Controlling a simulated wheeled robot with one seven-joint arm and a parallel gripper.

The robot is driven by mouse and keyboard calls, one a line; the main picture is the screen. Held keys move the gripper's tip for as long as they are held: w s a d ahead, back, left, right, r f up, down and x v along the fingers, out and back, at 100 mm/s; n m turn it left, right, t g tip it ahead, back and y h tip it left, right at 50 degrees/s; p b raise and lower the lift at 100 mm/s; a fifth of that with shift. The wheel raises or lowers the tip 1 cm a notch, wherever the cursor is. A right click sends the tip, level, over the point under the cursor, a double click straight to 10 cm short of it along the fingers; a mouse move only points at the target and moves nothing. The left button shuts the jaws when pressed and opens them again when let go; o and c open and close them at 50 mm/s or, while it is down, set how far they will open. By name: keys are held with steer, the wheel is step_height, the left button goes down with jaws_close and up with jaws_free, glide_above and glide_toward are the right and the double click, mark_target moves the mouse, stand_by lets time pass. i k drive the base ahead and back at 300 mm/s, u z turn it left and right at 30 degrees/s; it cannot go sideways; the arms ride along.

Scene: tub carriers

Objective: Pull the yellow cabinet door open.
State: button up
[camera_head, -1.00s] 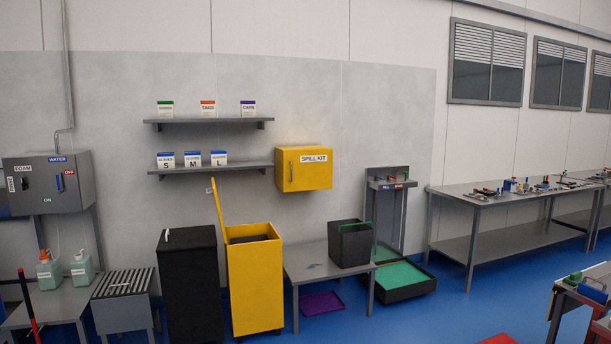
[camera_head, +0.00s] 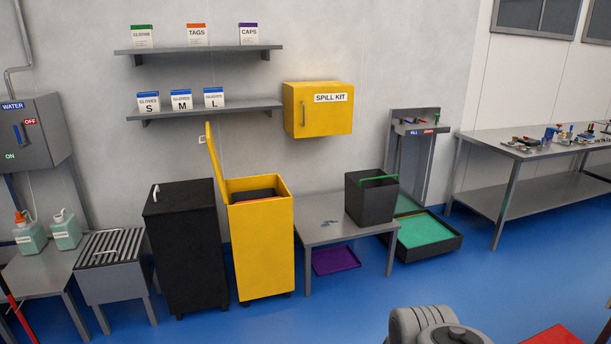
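The yellow cabinet (camera_head: 330,119) hangs on the grey wall to the right of the lower shelf, in the middle of the head view. It bears a white "SPILL KIT" label. Its door looks shut, with a small upright handle (camera_head: 304,112) near the left edge of the front. A grey rounded part of my arm shows at the bottom edge of the view, well below and in front of the cabinet. My gripper itself is not in view.
Below the cabinet stand a low grey table (camera_head: 318,236) with a dark bucket (camera_head: 371,202), a yellow bin (camera_head: 262,252) with its lid raised, and a black bin (camera_head: 188,250). A green-floored tray (camera_head: 452,240) lies right of the table.

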mark_target(319, 111)
steer(key=u, duration=0.05)
steer(key=i, duration=2.55)
steer(key=u, duration=0.8)
steer(key=i, duration=1.45)
steer(key=u, duration=0.3)
